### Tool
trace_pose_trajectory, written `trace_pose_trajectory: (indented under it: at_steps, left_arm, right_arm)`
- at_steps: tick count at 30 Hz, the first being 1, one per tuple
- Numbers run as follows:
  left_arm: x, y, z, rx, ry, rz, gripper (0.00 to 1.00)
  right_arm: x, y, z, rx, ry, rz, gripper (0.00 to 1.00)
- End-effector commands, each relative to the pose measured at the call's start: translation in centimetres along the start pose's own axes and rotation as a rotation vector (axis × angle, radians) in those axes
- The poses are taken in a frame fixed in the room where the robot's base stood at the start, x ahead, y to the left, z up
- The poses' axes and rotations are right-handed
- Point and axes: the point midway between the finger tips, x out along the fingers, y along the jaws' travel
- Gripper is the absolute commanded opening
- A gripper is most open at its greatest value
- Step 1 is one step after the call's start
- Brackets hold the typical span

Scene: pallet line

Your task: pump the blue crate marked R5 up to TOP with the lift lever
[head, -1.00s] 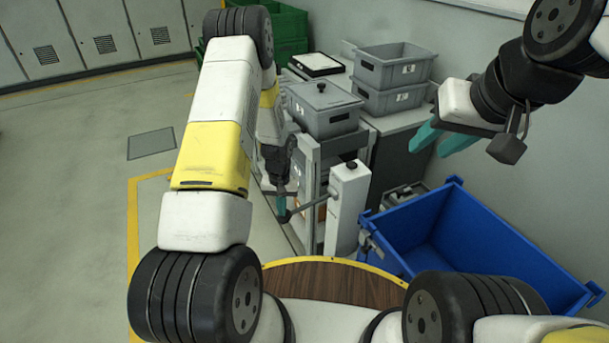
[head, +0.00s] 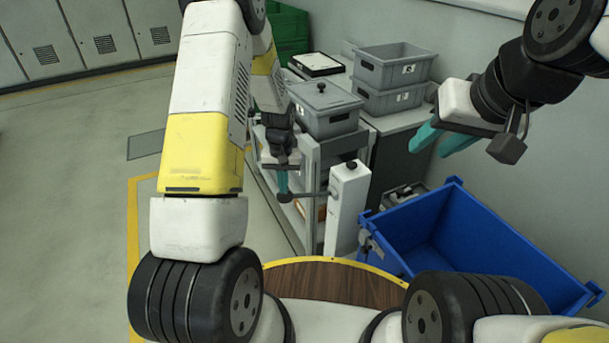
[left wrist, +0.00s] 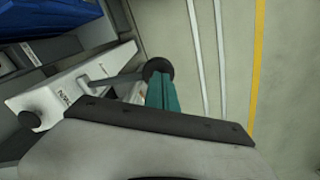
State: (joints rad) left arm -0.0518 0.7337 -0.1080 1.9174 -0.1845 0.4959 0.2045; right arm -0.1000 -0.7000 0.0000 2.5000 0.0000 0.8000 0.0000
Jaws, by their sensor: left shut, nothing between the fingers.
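The blue crate (head: 455,255) is at the lower right in the head view; part of a blue thing (left wrist: 45,18) shows in the left wrist view. No R5 mark is readable on it. The lift lever (head: 308,194) sticks out left from a white post (head: 347,212), about level. In the left wrist view the lever (left wrist: 115,80) ends in a black knob (left wrist: 158,68). My left gripper (head: 283,190) is shut and empty, its teal fingers at the knob; whether they touch it is unclear. My right gripper (head: 430,150) is open and empty above the crate.
A grey lidded bin (head: 325,112) stands on a grey frame behind the post. Grey stacked bins (head: 395,72) stand on a cabinet farther back. Green crates (head: 290,30) are at the back. The floor at left is free.

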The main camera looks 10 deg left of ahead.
Motion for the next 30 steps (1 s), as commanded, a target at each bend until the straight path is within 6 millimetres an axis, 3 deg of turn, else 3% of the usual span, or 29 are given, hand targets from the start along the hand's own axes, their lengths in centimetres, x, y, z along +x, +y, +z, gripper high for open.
trace_pose_trajectory:
  at_steps: [13,30]
  left_arm:
    - [0.2,0.0,0.0,0.000,-0.001,0.000,0.00]
    - [2.3,-0.1,0.0,0.000,-0.001,0.000,0.00]
  right_arm:
    - [0.0,0.0,0.0,0.000,0.000,0.000,0.36]
    - [0.0,0.0,0.0,0.000,0.000,0.000,0.36]
